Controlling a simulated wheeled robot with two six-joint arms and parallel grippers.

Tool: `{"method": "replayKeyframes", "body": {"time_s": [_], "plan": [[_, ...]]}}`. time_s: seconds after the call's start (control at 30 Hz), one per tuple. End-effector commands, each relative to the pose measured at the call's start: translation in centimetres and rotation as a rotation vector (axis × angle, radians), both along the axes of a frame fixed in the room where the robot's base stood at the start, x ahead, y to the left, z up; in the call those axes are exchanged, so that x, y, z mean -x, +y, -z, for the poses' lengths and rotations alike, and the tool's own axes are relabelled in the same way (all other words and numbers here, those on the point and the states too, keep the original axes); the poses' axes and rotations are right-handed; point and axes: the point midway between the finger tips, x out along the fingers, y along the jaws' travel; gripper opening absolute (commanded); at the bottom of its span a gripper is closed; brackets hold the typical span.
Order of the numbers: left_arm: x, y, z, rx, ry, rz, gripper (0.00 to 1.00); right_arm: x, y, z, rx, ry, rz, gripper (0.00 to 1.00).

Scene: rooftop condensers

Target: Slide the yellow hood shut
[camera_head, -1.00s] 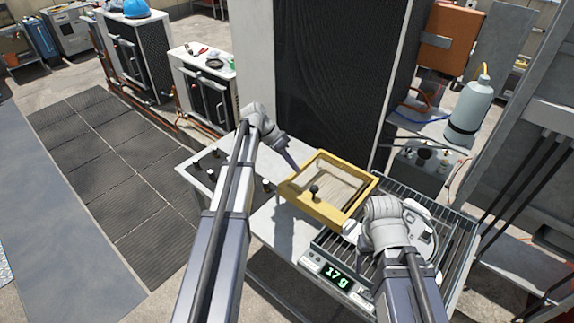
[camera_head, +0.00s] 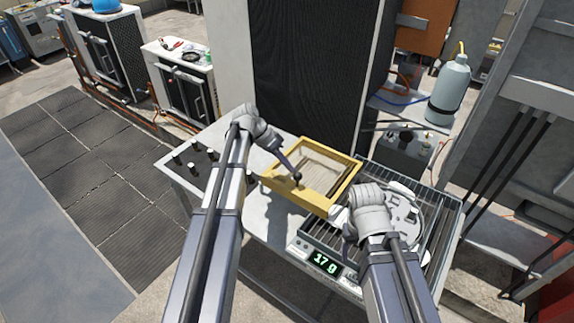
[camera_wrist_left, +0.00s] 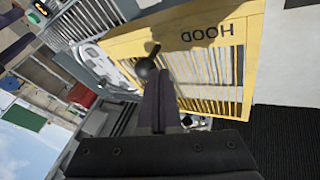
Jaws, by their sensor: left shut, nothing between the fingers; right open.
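The yellow hood (camera_head: 345,181) is a frame with a clear top over slats, near the middle of the bench. In the left wrist view the hood (camera_wrist_left: 254,60) bears the word HOOD, and its dark round knob (camera_wrist_left: 146,67) stands just beyond my fingertips. My left gripper (camera_head: 296,176) is shut and empty, with its tips at the knob; whether they touch it I cannot tell. The left gripper also shows in the left wrist view (camera_wrist_left: 157,78). My right gripper (camera_head: 342,216) is at the hood's right front corner, its fingers mostly hidden by the wrist.
A scale with a green readout (camera_head: 325,262) of 17 g sits at the bench front. Metal slats (camera_head: 431,190) run right of the hood. A grey bottle (camera_head: 448,92) stands behind right.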

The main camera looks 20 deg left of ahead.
Motion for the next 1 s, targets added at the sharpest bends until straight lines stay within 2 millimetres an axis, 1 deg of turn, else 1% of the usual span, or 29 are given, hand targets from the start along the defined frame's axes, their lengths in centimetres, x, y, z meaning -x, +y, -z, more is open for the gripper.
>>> {"method": "replayKeyframes", "body": {"time_s": [0.13,0.27,0.37,0.5,0.7,0.8,1.0], "plan": [[0.8,-1.7,0.0,0.0,0.0,0.002,0.0,0.0,0.0,0.0,0.0,0.0,0.0,0.69],[2.0,-4.7,0.0,0.0,0.0,0.006,0.0,0.0,0.0,0.0,0.0,0.0,0.0,0.69],[3.2,-7.6,0.0,0.0,0.001,0.007,0.0,0.0,0.0,0.0,0.0,0.0,0.0,0.69],[4.9,-12.2,0.0,0.0,0.0,0.007,0.0,0.0,0.0,0.0,0.0,0.0,0.0,0.69],[7.0,-18.3,0.0,0.001,-0.001,0.007,0.0,0.0,0.0,0.0,0.0,0.0,0.0,0.69],[7.8,-20.9,0.0,0.0,-0.001,0.007,0.0,0.0,0.0,0.0,0.0,0.0,0.0,0.69],[9.2,-24.9,0.0,0.001,-0.001,0.005,0.0,0.0,0.0,0.0,0.0,0.0,0.0,0.69]]}}
